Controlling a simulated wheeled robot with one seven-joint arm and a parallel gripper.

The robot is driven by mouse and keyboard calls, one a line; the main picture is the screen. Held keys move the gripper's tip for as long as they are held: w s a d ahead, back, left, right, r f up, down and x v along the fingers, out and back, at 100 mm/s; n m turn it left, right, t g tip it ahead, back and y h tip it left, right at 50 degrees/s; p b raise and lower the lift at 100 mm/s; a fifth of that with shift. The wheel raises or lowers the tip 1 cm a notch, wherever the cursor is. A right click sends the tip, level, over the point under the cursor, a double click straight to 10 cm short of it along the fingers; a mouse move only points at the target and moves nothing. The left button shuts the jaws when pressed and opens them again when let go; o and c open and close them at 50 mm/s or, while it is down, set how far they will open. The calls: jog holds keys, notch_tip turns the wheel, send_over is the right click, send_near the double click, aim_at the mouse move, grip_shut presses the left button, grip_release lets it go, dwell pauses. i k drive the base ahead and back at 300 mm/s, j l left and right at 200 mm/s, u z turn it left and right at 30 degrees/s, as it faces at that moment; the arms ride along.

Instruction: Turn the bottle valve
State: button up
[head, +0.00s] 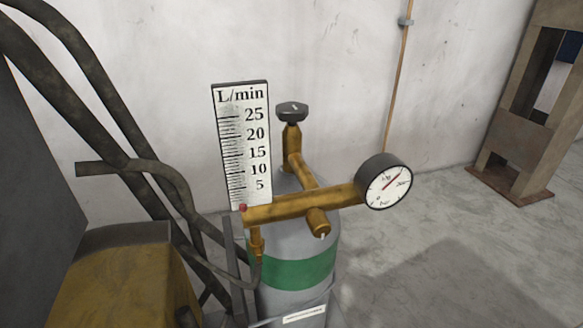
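The grey gas bottle (292,246) with a green band stands upright at the middle of the head view. A brass fitting (292,207) sits on its top. The bottle valve is a dark round knob (292,111) on the upright brass stem. A round white gauge (387,186) with a red needle is on the fitting's right end. A white flow scale (243,146) marked L/min stands at the left end, with a small red marker (243,208) at its base, below the 5. My gripper is not in view.
Dark bent tubes (105,120) and a worn yellow machine part (125,290) crowd the left side. A brown metal frame (530,110) stands at the right against the white wall (340,50). The grey floor (440,260) right of the bottle is clear.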

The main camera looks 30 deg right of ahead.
aim_at(292, 112)
jog(key=i+l, duration=0.1)
jog(key=l, duration=0.3)
jog(key=i+l, duration=0.15)
jog(key=l, duration=0.25)
jog(key=i+l, duration=0.1)
jog(key=l, duration=0.25)
jog(key=i+l, duration=0.15)
jog(key=l, duration=0.25)
jog(key=z, duration=0.05)
